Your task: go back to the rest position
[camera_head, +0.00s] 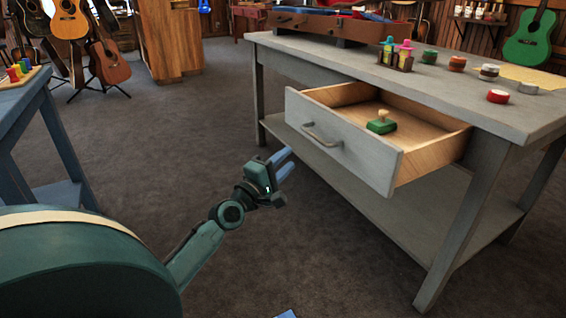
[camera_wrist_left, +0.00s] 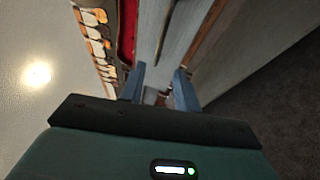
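My left gripper (camera_head: 287,165) is in front of the grey workbench's open drawer, a little to the left of the drawer front and apart from it. Its two blue fingers stand apart with nothing between them; the left wrist view shows the same open gripper (camera_wrist_left: 160,88). The drawer (camera_head: 345,140) is pulled out and holds a green object with a pale knob (camera_head: 382,123). At the bottom edge of the head view only a small blue tip shows, perhaps part of my right gripper; its state is hidden.
The grey workbench (camera_head: 460,95) carries several small round tins, a small holder with coloured figures (camera_head: 397,54) and an open case (camera_head: 335,27). A blue table (camera_head: 22,100) stands at the left. Guitars are at the back left. The carpet between is clear.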

